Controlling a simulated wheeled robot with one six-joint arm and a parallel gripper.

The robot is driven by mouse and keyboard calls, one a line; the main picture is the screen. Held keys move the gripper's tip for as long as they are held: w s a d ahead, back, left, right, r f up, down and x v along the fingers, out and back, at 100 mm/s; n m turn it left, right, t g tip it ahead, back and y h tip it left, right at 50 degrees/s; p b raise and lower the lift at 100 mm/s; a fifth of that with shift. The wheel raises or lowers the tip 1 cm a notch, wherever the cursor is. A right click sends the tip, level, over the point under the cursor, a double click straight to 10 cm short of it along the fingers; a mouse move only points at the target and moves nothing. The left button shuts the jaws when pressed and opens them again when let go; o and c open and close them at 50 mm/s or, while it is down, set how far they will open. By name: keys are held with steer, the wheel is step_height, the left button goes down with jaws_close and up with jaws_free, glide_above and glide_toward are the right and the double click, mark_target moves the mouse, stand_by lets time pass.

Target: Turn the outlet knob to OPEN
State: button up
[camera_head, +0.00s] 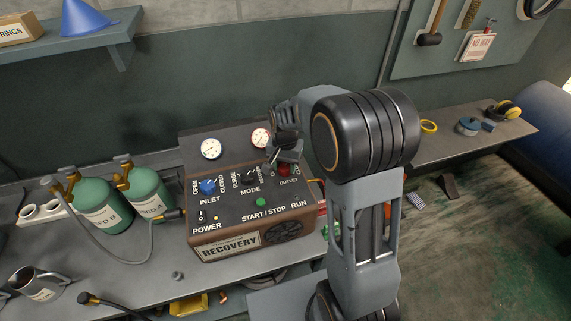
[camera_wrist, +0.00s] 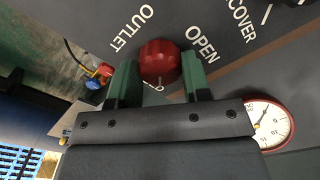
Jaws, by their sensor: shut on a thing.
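The red outlet knob (camera_head: 284,171) is on the right of the recovery machine's sloped top panel (camera_head: 232,226), under my gripper (camera_head: 279,158). In the wrist view the red knob (camera_wrist: 160,58) sits between the two green-edged fingers of my gripper (camera_wrist: 160,80), which is shut on it. The OPEN label (camera_wrist: 202,44) is to the knob's upper right and the OUTLET label (camera_wrist: 131,28) to its upper left. Another label below the knob is partly hidden by the gripper. I cannot make out which label the knob's pointer faces.
The blue inlet knob (camera_head: 208,187), black mode knob (camera_head: 252,175) and green start button (camera_head: 261,202) share the panel. Two gauges (camera_head: 211,148) stand behind. Green cylinders (camera_head: 100,203) with a hose stand to the left. My arm covers the bench right of the machine.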

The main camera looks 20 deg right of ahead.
mark_target(285, 166)
steer(key=shift+n, duration=0.3)
steer(key=n+b, duration=0.1)
steer(key=n, duration=0.7)
steer(key=shift+n, duration=0.3)
steer(key=n+b, duration=0.1)
steer(key=n, duration=0.3)
steer(key=shift+n, duration=2.2)
steer(key=o, duration=0.9)
step_height(285, 166, up, 14)
steer(key=shift+f+b, duration=0.1)
steer(key=shift+b, duration=0.35)
